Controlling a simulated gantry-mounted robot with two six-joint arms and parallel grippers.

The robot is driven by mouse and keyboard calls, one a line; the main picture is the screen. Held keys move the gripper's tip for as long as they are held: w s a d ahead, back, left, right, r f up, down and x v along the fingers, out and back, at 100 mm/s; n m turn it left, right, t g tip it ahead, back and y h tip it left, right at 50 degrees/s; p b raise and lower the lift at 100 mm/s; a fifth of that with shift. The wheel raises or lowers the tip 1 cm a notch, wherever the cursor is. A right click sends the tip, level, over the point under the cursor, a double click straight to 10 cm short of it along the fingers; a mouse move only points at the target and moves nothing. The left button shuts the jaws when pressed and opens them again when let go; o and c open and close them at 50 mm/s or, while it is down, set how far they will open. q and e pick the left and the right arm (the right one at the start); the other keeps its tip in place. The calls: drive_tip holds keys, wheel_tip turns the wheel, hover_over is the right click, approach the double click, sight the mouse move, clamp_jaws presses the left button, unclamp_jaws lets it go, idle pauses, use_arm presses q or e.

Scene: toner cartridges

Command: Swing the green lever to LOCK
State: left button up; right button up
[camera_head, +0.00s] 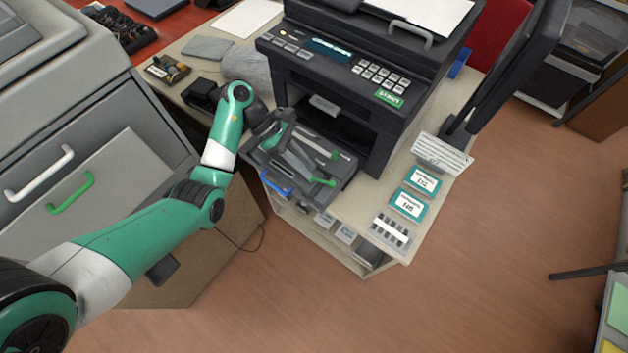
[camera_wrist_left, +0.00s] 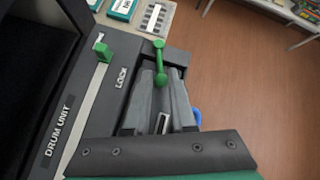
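The green lever (camera_head: 324,182) is on the dark drum unit tray (camera_head: 345,168), which sticks out of the front of the printer. In the left wrist view the green lever (camera_wrist_left: 159,60) is a short bar with a rounded knob at each end, right of the white word LOCK (camera_wrist_left: 122,78). My left gripper (camera_head: 304,162) reaches over the tray from the left. In the wrist view its two grey fingers (camera_wrist_left: 162,88) are parted, with the lever's nearer knob at or just beyond the gap between their tips. Contact is unclear. My right gripper is not in view.
A green block (camera_wrist_left: 103,52) sits on a pale strip beside the words DRUM UNIT. A blue handle (camera_head: 276,187) is at the tray's front edge. The black printer (camera_head: 375,90) stands behind the tray. Teal-edged cards (camera_head: 408,204) lie right of it; open floor is in front.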

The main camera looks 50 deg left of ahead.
sight(319, 180)
use_arm(q)
drive_tip(key=x, duration=0.3)
drive_tip(key=shift+w+d+f, duration=0.15)
drive_tip(key=shift+d, duration=0.1)
clamp_jaws()
